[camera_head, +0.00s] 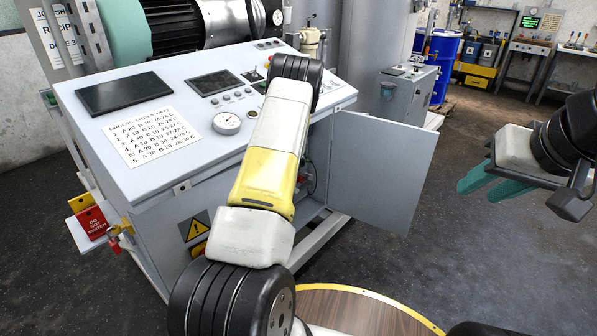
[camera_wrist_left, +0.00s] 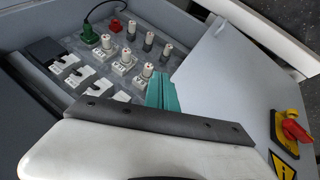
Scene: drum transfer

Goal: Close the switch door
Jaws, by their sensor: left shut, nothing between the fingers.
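The switch door (camera_head: 381,166) is a grey panel swung wide open on the right side of the console's cabinet. In the left wrist view its face (camera_wrist_left: 225,75) carries a red and yellow rotary handle (camera_wrist_left: 292,130). My left arm reaches over the console and hides its gripper in the head view. In the left wrist view my left gripper (camera_wrist_left: 162,92) has its teal fingers shut and empty, between the open cabinet interior and the door. I cannot tell if they touch the door. My right gripper (camera_head: 477,190) is open and empty, right of the door.
White-topped switches (camera_wrist_left: 125,60) and a green plug (camera_wrist_left: 90,34) sit inside the cabinet. The console (camera_head: 180,130) has screens and a gauge. A round wooden top (camera_head: 350,311) stands in front. The floor right of the door is clear; a blue drum (camera_head: 440,62) stands behind.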

